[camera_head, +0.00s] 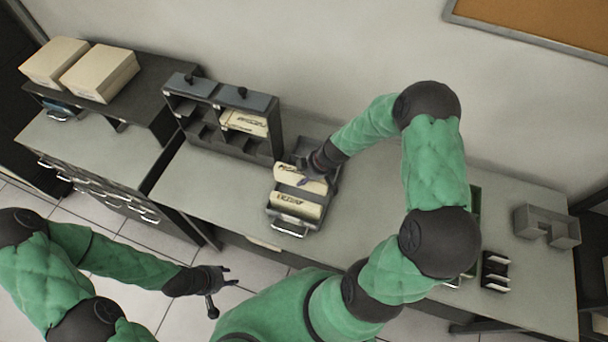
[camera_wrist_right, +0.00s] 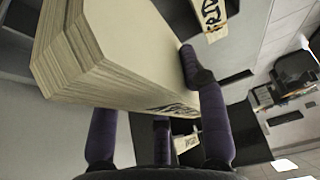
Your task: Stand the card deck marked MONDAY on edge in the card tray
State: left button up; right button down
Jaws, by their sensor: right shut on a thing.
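The card tray (camera_head: 277,212) stands on the bench, a dark tray with a metal handle at its front. My right gripper (camera_head: 312,170) is over the back of the tray, shut on a cream card deck (camera_head: 288,172). In the right wrist view this deck (camera_wrist_right: 110,52) fills the space between the fingers of the gripper (camera_wrist_right: 150,90); its lettering is mostly covered, so I cannot read it as MONDAY. Another lettered deck (camera_head: 295,204) is in the tray's front part. I cannot tell whether the held deck touches the tray floor. My left gripper (camera_head: 221,288) is open and empty, in front of the bench.
A dark pigeonhole rack (camera_head: 275,125) behind the tray, on its left, holds lettered decks (camera_head: 243,122). Cream boxes (camera_head: 100,73) sit on a shelf at far left. The bench left of the tray is clear.

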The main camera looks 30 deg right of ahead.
jog(key=shift+f, duration=0.1)
jog(key=b, duration=0.6)
send_over(304, 196)
jog(key=shift+d+f, duration=0.1)
jog(key=shift+f, duration=2.25)
jog(key=shift+f, duration=0.1)
jog(key=shift+f+b, duration=2.25)
jog(key=shift+b, duration=0.6)
jog(key=c, duration=0.6)
grip_release()
jog(key=v, duration=1.2)
